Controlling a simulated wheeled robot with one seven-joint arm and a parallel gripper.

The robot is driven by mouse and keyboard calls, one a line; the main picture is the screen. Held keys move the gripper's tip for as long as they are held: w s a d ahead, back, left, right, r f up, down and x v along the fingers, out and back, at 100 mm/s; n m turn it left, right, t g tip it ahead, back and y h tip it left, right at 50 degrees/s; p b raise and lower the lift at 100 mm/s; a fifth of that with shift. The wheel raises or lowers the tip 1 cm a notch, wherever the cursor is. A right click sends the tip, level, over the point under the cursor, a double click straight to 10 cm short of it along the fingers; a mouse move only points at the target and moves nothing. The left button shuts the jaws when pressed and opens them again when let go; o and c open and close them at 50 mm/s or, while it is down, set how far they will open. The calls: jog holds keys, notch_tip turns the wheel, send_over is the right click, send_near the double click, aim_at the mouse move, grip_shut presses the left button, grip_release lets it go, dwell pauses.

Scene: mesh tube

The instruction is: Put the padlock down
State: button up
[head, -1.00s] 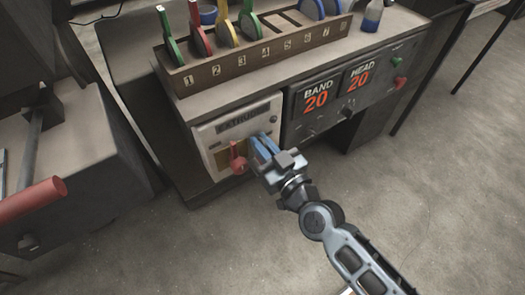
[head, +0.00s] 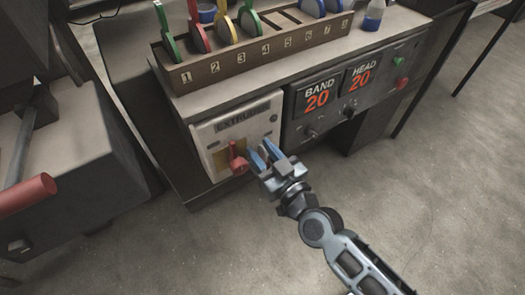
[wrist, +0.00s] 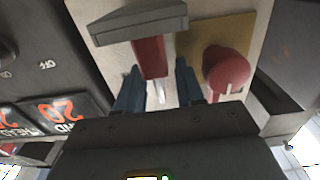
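A red block with a pale, shackle-like piece, which looks like the padlock (wrist: 150,58), shows in the wrist view. It is at a grey ledge-like bar (wrist: 140,22) on the panel and seems to touch it. My gripper (head: 260,149) is at the front of the light extruder panel (head: 212,133) in the head view, its two blue fingers apart. In the wrist view, the fingers lie either side of the pale piece, with gaps visible. The padlock cannot be made out behind the fingers in the head view.
A red rotary handle (head: 237,158) on a yellow plate (wrist: 242,35) sits close beside the fingers. The BAND and HEAD displays (head: 319,96) are to the right. A numbered rack (head: 215,72) stands on top. Open floor lies in front.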

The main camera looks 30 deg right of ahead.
jog(key=shift+r+p, duration=0.25)
jog(key=shift+p, duration=0.05)
jog(key=s, duration=1.2)
jog(key=shift+b, duration=0.35)
jog(key=shift+f, duration=0.1)
jog(key=s+r+g, duration=0.1)
jog(key=s+r, duration=0.4)
jog(key=s, duration=0.5)
jog(key=s+r+g, duration=0.2)
jog(key=s+r, duration=0.3)
jog(key=s, duration=0.6)
jog(key=shift+s+r, duration=0.2)
jog(key=shift+r, duration=0.1)
jog(key=shift+w, duration=0.1)
